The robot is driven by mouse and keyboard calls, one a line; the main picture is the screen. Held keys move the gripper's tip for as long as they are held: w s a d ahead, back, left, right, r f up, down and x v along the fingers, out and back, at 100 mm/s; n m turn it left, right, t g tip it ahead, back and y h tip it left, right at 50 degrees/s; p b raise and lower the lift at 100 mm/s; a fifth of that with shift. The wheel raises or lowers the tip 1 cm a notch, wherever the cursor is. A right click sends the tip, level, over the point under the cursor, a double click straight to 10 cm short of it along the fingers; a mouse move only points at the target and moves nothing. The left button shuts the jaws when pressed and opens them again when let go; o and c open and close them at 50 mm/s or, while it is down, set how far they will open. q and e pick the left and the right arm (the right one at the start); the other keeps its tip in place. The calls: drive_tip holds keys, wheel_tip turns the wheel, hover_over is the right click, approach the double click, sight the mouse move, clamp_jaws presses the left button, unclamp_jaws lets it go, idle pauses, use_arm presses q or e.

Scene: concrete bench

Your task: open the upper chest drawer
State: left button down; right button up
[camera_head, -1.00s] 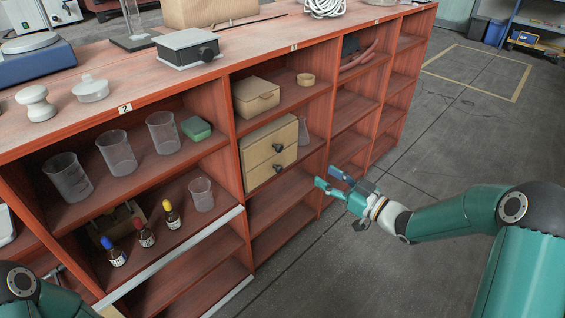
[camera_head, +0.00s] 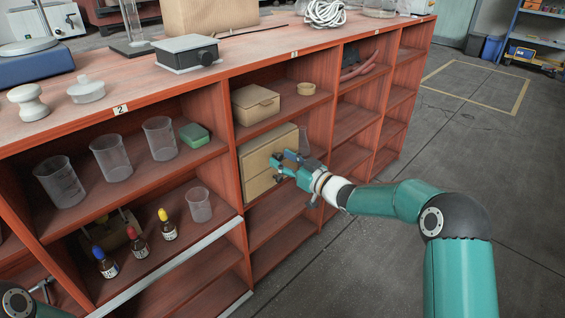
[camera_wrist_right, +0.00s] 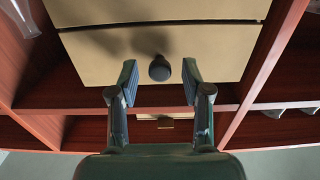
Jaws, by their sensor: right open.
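The wooden chest (camera_head: 262,137) stands in a shelf compartment, with two drawers that look closed. The right wrist view appears upside down; there the upper drawer (camera_wrist_right: 95,65) has a dark round knob (camera_wrist_right: 159,68). My right gripper (camera_wrist_right: 159,82) is open, its fingertips on either side of the knob in the picture with gaps on both sides. I cannot tell whether the tips reach the knob in depth. My left gripper is out of view.
A latched wooden box (camera_head: 254,104) and a small round dish (camera_head: 306,89) sit on the shelf above the chest. Beakers (camera_head: 159,138) and dropper bottles (camera_head: 167,225) stand in the compartments to the left. The floor to the right is open.

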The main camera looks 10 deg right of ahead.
drive_tip(key=shift+w+a, duration=0.2)
drive_tip(key=shift+w, duration=0.1)
clamp_jaws()
